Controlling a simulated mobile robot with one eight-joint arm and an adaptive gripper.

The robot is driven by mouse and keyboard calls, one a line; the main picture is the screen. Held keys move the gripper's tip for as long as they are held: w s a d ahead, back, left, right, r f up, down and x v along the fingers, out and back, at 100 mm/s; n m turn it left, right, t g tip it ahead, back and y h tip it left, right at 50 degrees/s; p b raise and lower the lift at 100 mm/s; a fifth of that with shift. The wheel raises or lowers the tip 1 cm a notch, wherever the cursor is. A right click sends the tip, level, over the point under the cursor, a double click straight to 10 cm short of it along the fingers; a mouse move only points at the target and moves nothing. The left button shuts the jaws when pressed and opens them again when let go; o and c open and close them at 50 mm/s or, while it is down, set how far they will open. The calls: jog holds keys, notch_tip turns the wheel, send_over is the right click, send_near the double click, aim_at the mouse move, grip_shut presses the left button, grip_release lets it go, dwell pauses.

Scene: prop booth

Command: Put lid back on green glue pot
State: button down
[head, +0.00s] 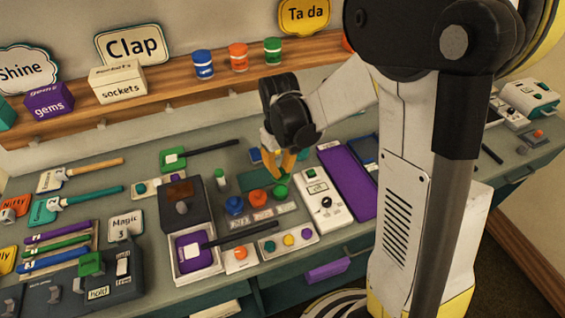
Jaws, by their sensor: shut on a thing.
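My gripper (282,174) points down over the middle of the table, its orange fingers close together. It is shut on a small green piece, which seems to be the lid; the fingers hide most of it. Just below the fingertips is the green pot (280,191), at the right end of a row with an orange pot (258,198) and a blue pot (235,206). From this view I cannot tell whether the lid touches the green pot or hangs just above it.
Small label cards (263,215) lie in front of the pots. A white switch box (323,197) and a purple panel (346,181) are close on the right. A dark box (185,205) stands to the left. A small green-capped bottle (220,180) stands behind the blue pot.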

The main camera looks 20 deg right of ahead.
aim_at(281, 190)
jog(key=shift+w+f+b, duration=0.2)
jog(key=shift+f+b, duration=0.4)
jog(key=shift+f, duration=0.3)
notch_tip(281, 190, down, 4)
jog(key=b, duration=0.3)
jog(key=shift+f+b, duration=0.3)
jog(key=shift+f, duration=0.05)
jog(key=shift+f+b, duration=0.15)
jog(key=shift+b, duration=0.4)
dwell(1.2)
dwell(0.3)
jog(key=c, duration=0.9)
grip_release()
jog(key=shift+c, duration=0.2)
jog(key=shift+r+p, duration=2.55)
jog(key=shift+r, duration=1)
